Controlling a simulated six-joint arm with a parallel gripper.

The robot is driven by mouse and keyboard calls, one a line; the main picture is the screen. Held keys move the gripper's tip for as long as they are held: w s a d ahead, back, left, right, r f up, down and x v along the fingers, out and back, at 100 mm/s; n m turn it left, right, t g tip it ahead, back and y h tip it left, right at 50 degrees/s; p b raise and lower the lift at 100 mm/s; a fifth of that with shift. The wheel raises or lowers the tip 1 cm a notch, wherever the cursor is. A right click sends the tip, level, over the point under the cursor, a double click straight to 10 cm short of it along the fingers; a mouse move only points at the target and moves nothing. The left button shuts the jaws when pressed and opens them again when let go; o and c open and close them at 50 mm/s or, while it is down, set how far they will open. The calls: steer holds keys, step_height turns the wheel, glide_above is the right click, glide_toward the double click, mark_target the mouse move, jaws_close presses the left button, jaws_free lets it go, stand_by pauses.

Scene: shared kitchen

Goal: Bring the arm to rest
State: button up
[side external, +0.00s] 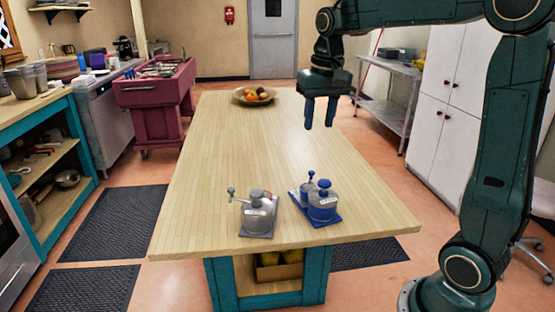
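My gripper (320,124) hangs at the end of my dark green arm, above the right side of the wooden table (221,160). Its blue fingers point down with a narrow gap showing between them. Nothing shows between the fingers, and they look clear of the table top. From this angle I cannot tell how far above the table they are.
A grey grinder-like device (258,216) and a blue one (322,204) stand at the table's near end. A fruit bowl (240,98) sits at the far end. The table's middle is clear. A red cart (155,95) stands left; white cabinets (450,100) stand right.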

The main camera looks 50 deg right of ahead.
steer(key=s+a+f+n+t, duration=0.2)
steer(key=s+a, duration=0.4)
steer(key=s, duration=0.3)
steer(key=s+a+f+n+t, duration=0.2)
steer(key=s+a+n, duration=0.2)
steer(key=s, duration=0.5)
steer(key=shift+s+a, duration=0.15)
steer(key=shift+a, duration=0.8)
